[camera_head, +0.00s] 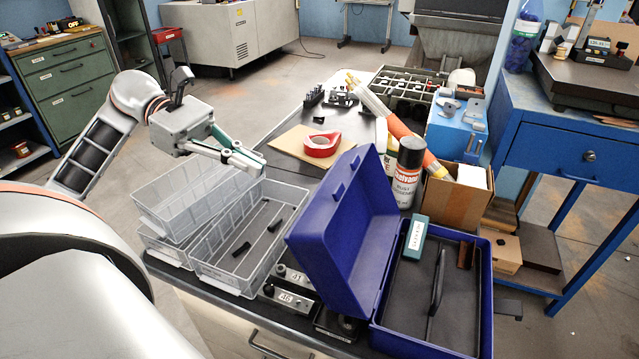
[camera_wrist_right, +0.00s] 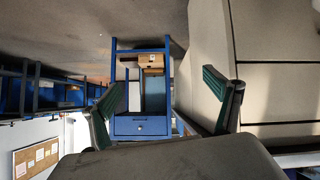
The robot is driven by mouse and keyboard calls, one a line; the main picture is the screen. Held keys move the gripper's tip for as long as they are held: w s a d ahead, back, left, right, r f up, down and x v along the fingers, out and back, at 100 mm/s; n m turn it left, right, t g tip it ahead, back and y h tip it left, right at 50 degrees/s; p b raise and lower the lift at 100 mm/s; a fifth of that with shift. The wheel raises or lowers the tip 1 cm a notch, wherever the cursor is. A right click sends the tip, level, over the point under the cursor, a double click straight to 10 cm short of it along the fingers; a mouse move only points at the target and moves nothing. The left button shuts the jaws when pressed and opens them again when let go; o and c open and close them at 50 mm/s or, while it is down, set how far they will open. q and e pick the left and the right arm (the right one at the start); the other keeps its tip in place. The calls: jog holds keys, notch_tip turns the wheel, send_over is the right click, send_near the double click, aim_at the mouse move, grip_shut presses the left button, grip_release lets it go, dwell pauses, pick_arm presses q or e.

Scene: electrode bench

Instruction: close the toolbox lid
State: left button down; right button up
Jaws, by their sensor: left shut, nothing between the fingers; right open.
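The blue toolbox (camera_head: 455,338) stands open at the front right of the bench in the head view. Its lid (camera_head: 340,235) is raised and leans back to the left. Inside the box lie a black-handled tray (camera_head: 412,300), a teal block (camera_head: 416,237) and a brown piece (camera_head: 466,255). My left gripper (camera_head: 258,165) is shut and empty, above the grey wire-like bins and left of the lid, apart from it. My right gripper (camera_wrist_right: 165,100) shows only in its wrist view. It is open and empty, and the toolbox is not visible there.
A spray can (camera_head: 407,175), a cardboard box (camera_head: 450,205) and a red tape roll (camera_head: 322,145) stand behind. A blue table (camera_head: 555,150) is at the right.

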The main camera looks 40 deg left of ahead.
pick_arm(q)
jog(key=p, duration=0.2)
send_near(338, 197)
jog(key=f, duration=0.2)
jog(key=w+d+f, duration=0.1)
jog(key=f, duration=0.1)
jog(key=shift+w, duration=0.1)
jog(key=d, duration=0.2)
jog(key=d+r, duration=0.1)
jog(key=shift+w+p, duration=0.35)
jog(key=shift+w, duration=0.05)
jog(key=shift+w+d+r, duration=0.1)
jog(key=shift+w+d, duration=0.05)
jog(key=shift+d, duration=0.25)
pick_arm(e)
jog(key=shift+s+a+r, duration=0.15)
jog(key=shift+a+r, duration=0.1)
jog(key=shift+r, duration=0.2)
jog(key=shift+s+a+r, duration=0.1)
jog(key=shift+a+r, duration=0.1)
jog(key=shift+r, duration=0.2)
jog(key=shift+r, duration=0.1)
